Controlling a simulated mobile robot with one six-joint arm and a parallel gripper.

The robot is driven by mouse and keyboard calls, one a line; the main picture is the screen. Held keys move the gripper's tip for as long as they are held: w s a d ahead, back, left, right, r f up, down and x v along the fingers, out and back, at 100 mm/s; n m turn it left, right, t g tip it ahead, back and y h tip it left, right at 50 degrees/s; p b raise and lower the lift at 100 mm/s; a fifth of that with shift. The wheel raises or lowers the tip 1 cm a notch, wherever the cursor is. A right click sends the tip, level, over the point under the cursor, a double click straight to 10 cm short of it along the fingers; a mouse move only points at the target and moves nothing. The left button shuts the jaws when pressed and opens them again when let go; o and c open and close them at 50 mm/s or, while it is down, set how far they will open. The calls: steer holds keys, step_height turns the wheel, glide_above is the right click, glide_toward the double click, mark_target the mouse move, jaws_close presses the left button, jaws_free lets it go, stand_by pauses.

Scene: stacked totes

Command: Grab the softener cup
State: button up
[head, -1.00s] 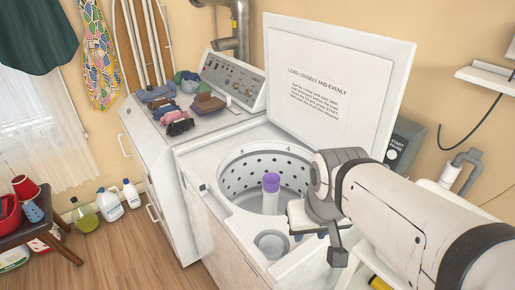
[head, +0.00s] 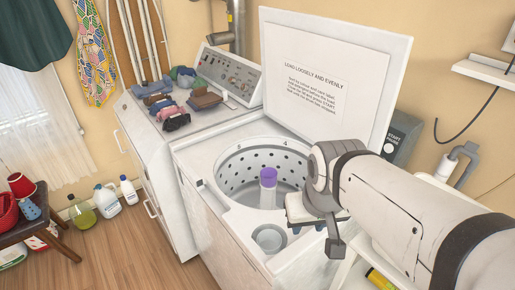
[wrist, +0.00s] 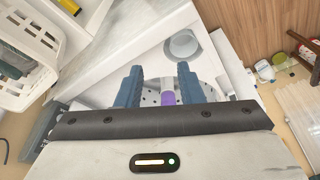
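The purple softener cup (head: 268,174) sits on top of the pale agitator post (head: 268,195), upright in the open drum of the top-loading washer (head: 215,215). In the wrist view the purple cup (wrist: 168,99) shows low between the two blue fingers, partly hidden by my gripper's dark front edge. My gripper (wrist: 159,68) is open, with a clear gap between its fingers and nothing held. In the head view my gripper (head: 312,226) is to the right of the cup, over the washer's front right part, its fingers partly hidden by the wrist.
The raised lid (head: 335,85) stands behind the drum. A round grey recess (head: 270,238) is in the washer's front corner. Folded clothes (head: 178,100) lie on the neighbouring machine. A white basket (wrist: 25,45) is at the wrist view's left.

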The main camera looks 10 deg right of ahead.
steer(key=shift+o, duration=0.7)
steer(key=o, duration=0.7)
steer(key=w, duration=0.4)
steer(key=w+r, duration=0.1)
steer(key=w, duration=0.7)
steer(key=shift+w+a+r, duration=0.1)
steer(key=shift+w+r, duration=0.1)
steer(key=shift+o, duration=1.3)
steer(key=w+f, duration=0.2)
steer(key=w, duration=0.8)
steer(key=shift+w+a+f+n+g+p, duration=0.15)
steer(key=shift+f+n+g+p, duration=0.15)
steer(key=shift+n+p, duration=0.15)
glide_toward(269, 174)
steer(key=s+a, duration=0.1)
steer(key=s, duration=0.1)
steer(key=shift+n+g, duration=0.25)
steer(key=shift+g, duration=0.05)
steer(key=shift+w+d+f+p, duration=0.1)
steer(key=shift+w+f+p, duration=0.15)
steer(key=shift+f+p, duration=0.65)
steer(key=shift+w+d+f+p, duration=0.1)
steer(key=shift+w+f+p, duration=0.1)
steer(key=shift+f, duration=1.25)
steer(key=shift+w+d+f+p, duration=0.1)
steer(key=shift+w+f+p, duration=0.15)
steer(key=shift+f+p, duration=0.65)
